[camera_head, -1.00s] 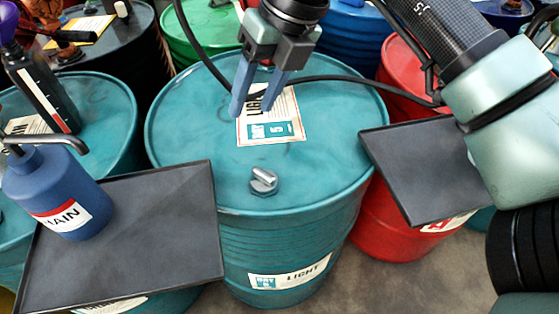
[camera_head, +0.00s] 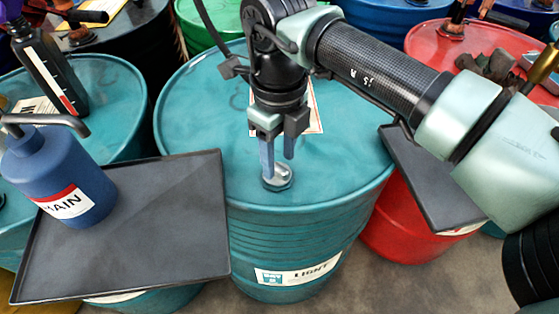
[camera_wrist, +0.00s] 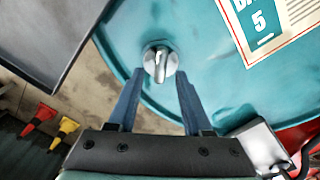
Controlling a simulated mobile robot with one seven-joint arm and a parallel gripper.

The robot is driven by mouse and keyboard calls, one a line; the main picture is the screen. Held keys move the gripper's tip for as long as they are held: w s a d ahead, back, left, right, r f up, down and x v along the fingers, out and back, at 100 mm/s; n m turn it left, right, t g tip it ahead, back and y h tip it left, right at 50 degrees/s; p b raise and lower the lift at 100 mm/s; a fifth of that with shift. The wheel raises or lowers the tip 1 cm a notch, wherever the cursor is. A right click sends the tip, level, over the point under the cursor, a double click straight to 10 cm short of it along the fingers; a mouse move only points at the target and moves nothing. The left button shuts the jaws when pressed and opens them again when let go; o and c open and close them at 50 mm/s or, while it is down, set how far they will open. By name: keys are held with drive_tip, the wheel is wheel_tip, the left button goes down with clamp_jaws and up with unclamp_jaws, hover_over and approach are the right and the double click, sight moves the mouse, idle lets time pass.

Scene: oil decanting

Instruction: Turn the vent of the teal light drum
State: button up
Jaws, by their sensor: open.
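The teal light drum (camera_head: 200,110) stands upright in the middle of the head view, with a "LIGHT" label (camera_head: 300,272) on its side. Its vent (camera_head: 278,178) is a small grey knob with a raised bar, near the front edge of the lid. My gripper (camera_head: 277,160) points down just above the vent, fingers apart. In the wrist view the vent (camera_wrist: 160,62) lies ahead of and between the two blue fingers (camera_wrist: 158,95), with clear gaps on both sides. The fingers do not appear to touch it. The gripper hides part of the lid's paper label (camera_wrist: 280,25).
A grey tray (camera_head: 150,250) with a blue "MAIN" pump bottle (camera_head: 62,180) is at the left. Another grey tray (camera_head: 432,185) is at the right by a red drum (camera_head: 400,225). A black bottle (camera_head: 50,70) stands on the left teal drum.

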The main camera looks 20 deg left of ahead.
drive_tip(key=shift+f, duration=1.1)
clamp_jaws()
